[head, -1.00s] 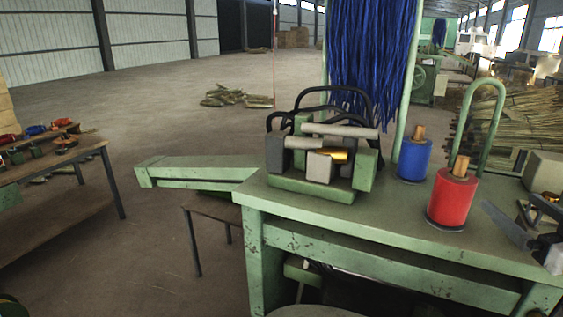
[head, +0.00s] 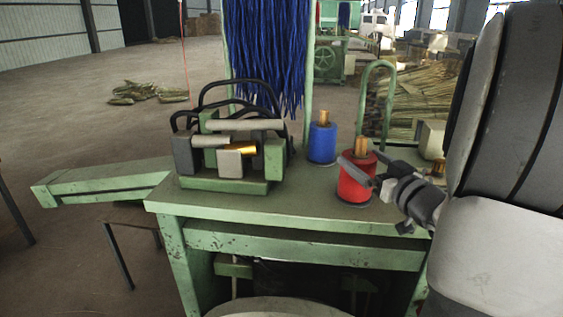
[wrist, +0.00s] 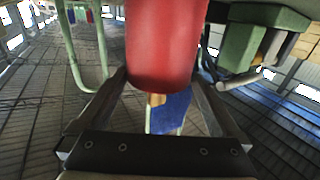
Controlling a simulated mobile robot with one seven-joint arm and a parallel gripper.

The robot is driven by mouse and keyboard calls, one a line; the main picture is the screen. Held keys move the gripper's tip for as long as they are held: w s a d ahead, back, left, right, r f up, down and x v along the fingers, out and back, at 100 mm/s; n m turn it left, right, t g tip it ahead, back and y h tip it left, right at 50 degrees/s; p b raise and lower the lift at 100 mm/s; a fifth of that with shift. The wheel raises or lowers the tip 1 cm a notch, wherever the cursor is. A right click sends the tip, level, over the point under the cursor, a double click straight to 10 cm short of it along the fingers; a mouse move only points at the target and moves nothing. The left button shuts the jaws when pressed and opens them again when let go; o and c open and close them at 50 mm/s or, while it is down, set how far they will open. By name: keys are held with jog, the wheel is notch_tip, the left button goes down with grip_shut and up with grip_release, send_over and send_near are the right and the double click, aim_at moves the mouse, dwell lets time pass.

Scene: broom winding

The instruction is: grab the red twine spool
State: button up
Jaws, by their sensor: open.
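The red twine spool (head: 353,188) stands upright on the green table, with a wooden peg showing at its top. My gripper (head: 370,176) is at the spool's right side, with one finger crossing in front of its upper part. In the wrist view the red spool (wrist: 163,45) looks upside down and large. It sits between the two open fingers of my gripper (wrist: 160,77). I cannot tell whether a finger touches it.
A blue spool (head: 322,143) stands behind and left of the red one. A green hoop (head: 378,85) rises behind them. A green clamp-like machine (head: 225,186) sits on the left of the green table (head: 300,205). Blue strands hang at the back.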

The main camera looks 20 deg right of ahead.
aim_at(352, 147)
jog(key=shift+w+d+p, duration=0.15)
jog(key=shift+w+p, duration=0.4)
jog(key=shift+w, duration=2.15)
jog(key=c, duration=1.3)
jog(key=shift+c, duration=0.5)
jog(key=shift+r, duration=0.1)
